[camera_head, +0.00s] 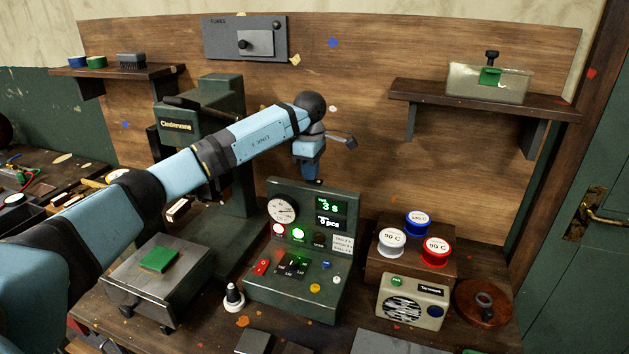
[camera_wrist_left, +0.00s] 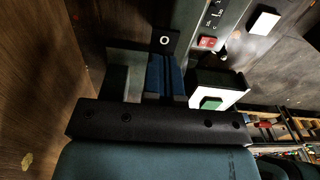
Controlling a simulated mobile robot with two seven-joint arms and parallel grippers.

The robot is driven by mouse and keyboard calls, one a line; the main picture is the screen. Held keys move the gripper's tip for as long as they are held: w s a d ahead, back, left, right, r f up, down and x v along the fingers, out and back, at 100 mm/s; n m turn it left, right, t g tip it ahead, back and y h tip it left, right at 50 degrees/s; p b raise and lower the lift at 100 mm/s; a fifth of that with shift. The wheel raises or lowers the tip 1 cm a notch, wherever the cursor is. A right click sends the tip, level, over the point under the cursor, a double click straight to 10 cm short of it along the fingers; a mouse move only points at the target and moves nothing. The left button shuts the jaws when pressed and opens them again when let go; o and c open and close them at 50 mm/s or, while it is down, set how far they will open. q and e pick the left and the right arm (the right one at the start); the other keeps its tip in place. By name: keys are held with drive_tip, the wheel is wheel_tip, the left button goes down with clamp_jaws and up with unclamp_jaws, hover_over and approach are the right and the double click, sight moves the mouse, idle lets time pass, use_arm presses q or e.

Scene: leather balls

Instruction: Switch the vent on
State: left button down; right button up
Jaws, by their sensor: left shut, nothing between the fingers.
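A grey wall panel (camera_head: 245,38) with the small label "FUMES" is mounted high on the wooden backboard. My left gripper (camera_head: 312,172) hangs from the blue arm, below and to the right of that panel, just above and behind the green console. In the left wrist view its blue fingers (camera_wrist_left: 165,78) are together with nothing held. My right gripper is not in view.
The green console (camera_head: 300,250) has a gauge, lit displays and switches. A green press-like machine (camera_head: 215,95) stands left of it. Coloured spools (camera_head: 417,223) sit on a wooden block at the right.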

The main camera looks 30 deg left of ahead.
use_arm(q)
drive_tip(key=shift+f, duration=0.35)
drive_tip(key=shift+s+r, duration=0.1)
drive_tip(key=shift+r+p, duration=0.55)
drive_tip(key=shift+r, duration=0.3)
drive_tip(key=shift+r+p, duration=1.5)
drive_tip(key=shift+r, duration=1.15)
drive_tip(key=shift+f, duration=0.1)
